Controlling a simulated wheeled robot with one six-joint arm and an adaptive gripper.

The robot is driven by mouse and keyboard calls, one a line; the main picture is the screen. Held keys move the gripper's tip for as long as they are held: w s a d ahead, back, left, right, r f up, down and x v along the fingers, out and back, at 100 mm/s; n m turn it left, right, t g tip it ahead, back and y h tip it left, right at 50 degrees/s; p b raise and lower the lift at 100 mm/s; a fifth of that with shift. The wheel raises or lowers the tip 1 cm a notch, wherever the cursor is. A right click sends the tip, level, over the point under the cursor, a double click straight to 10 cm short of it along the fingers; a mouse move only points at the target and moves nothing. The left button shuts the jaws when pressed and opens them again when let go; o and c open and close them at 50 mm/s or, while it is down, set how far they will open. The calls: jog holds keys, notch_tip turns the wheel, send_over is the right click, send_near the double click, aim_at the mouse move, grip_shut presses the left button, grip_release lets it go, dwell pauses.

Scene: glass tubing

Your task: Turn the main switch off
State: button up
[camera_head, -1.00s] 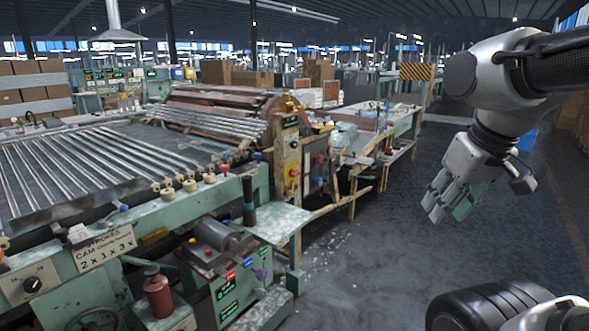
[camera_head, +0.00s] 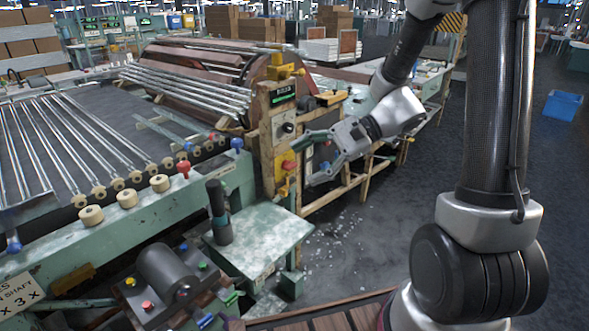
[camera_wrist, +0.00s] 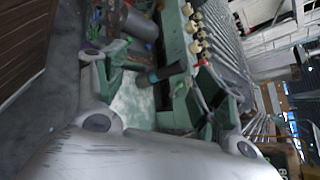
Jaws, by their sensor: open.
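A wooden-framed control post (camera_head: 268,150) stands at the end of the machine. It carries a green-lit display (camera_head: 283,97), a dark round knob (camera_head: 288,128) and a red-and-yellow switch (camera_head: 288,165). I cannot read a label that tells which is the main switch. My gripper (camera_head: 309,160) is open and empty, just right of the post, with its fingers pointing left at the knob and the red-and-yellow switch. I cannot tell whether it touches the post. In the wrist view the spread fingers (camera_wrist: 162,75) frame the green table and a dark upright cylinder.
The pale green side table (camera_head: 265,238) bears a dark upright cylinder (camera_head: 218,212). A motor unit (camera_head: 168,272) with coloured buttons is below left. Glass tubes lie on the bed (camera_head: 75,150) at left. A blue crate (camera_head: 562,104) sits on open floor at right.

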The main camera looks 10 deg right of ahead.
jog(key=w+f+m+t+y, duration=0.2)
jog(key=w+f+m+t, duration=0.3)
jog(key=w, duration=0.5)
jog(key=m+t+h, duration=0.4)
jog(key=m+t, duration=0.5)
jog(key=m, duration=0.3)
send_near(294, 167)
jog(key=x, duration=0.9)
jog(key=shift+w+a, duration=0.2)
jog(key=shift+w, duration=0.05)
jog(key=c, duration=1)
